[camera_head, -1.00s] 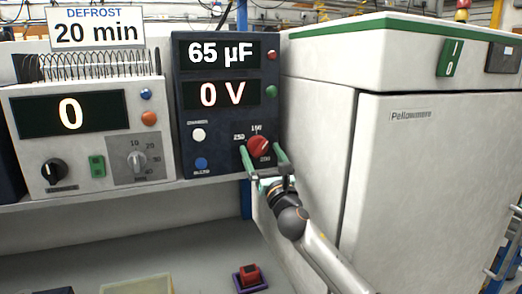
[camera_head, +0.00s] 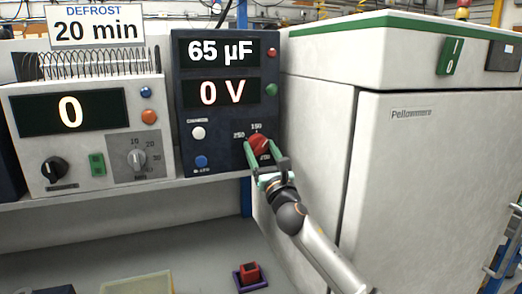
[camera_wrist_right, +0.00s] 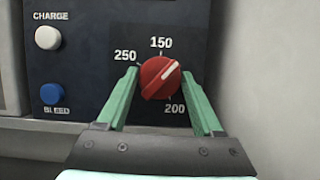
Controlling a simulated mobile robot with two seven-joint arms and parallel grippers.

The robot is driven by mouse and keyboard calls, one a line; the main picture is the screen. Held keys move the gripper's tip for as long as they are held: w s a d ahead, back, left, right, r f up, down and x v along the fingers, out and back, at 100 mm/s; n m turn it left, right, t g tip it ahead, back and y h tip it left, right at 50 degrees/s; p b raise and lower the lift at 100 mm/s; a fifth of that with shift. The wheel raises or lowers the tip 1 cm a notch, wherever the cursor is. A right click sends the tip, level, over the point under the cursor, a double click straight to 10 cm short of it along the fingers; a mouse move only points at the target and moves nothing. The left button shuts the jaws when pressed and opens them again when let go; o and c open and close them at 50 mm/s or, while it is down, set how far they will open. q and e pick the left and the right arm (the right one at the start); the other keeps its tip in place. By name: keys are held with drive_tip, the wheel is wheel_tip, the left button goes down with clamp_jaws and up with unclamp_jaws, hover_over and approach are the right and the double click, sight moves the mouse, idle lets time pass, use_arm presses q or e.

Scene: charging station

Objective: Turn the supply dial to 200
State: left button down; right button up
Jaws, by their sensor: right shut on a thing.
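The red supply dial (camera_head: 259,142) is on the dark supply unit (camera_head: 183,120), low on its right side. In the right wrist view, the dial (camera_wrist_right: 157,82) has a white pointer line aimed up and right, between the 150 mark at the top and the 200 mark (camera_wrist_right: 175,108) at lower right. The 250 mark is at upper left. My right gripper (camera_head: 261,145) is shut on the dial, with one green finger on each side. The supply unit's displays read 65 µF and 0 V. My left gripper is not in view.
A white CHARGE button (camera_wrist_right: 47,38) and a blue button (camera_wrist_right: 53,94) are left of the dial. A defrost unit (camera_head: 75,150) with its own dials stands at left. A large white cabinet (camera_head: 430,190) stands close at right.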

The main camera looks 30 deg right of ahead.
drive_tip(key=c, duration=0.3)
drive_tip(key=shift+m, duration=0.4)
